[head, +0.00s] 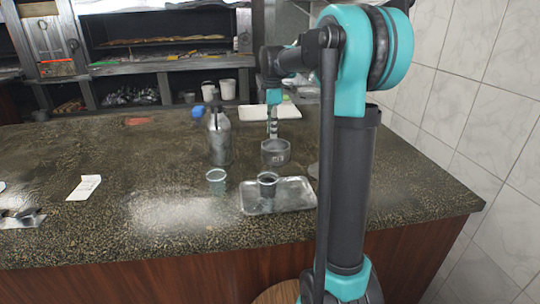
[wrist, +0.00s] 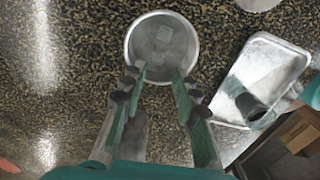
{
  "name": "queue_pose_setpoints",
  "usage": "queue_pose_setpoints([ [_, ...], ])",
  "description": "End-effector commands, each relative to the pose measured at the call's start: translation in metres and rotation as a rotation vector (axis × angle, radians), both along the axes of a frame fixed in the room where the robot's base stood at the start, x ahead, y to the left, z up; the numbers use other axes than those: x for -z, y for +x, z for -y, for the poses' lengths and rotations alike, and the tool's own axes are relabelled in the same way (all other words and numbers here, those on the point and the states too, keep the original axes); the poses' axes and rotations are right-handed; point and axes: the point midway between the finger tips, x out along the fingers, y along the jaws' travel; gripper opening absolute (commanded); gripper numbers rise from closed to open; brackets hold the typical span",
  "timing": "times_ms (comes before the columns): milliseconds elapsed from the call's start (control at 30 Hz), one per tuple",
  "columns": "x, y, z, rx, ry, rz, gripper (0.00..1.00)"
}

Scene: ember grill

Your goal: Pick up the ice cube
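A round grey metal bucket (head: 275,156) stands on the dark speckled counter, left of my arm column. In the wrist view I look down into the bucket (wrist: 192,32). A pale, translucent ice cube (wrist: 163,34) lies inside it towards the far side, and what seems another ice cube (wrist: 155,58) lies nearer my fingers. My gripper (wrist: 158,76) is open, its two fingers spread apart at the near rim with nothing visibly between them. In the head view my gripper (head: 273,130) points down above the bucket; its fingertips are too small there to tell apart.
A metal tray (head: 297,205) holding a dark cup (head: 267,187) lies in front of the bucket. A clear glass (head: 216,183) and a grey bottle (head: 219,145) stand to the left. A white board (head: 286,112) lies behind.

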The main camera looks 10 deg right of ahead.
Motion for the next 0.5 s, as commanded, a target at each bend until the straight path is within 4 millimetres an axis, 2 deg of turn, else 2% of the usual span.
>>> queue_pose_setpoints([
  [100,0.02,0.0,0.0,0.0,0.0,0.0,0.3],
  [367,0.038,0.0,-0.001,0.0,0.0,0.0,0.3],
  [500,0.056,0.002,-0.002,0.0,0.0,0.0,0.3],
])
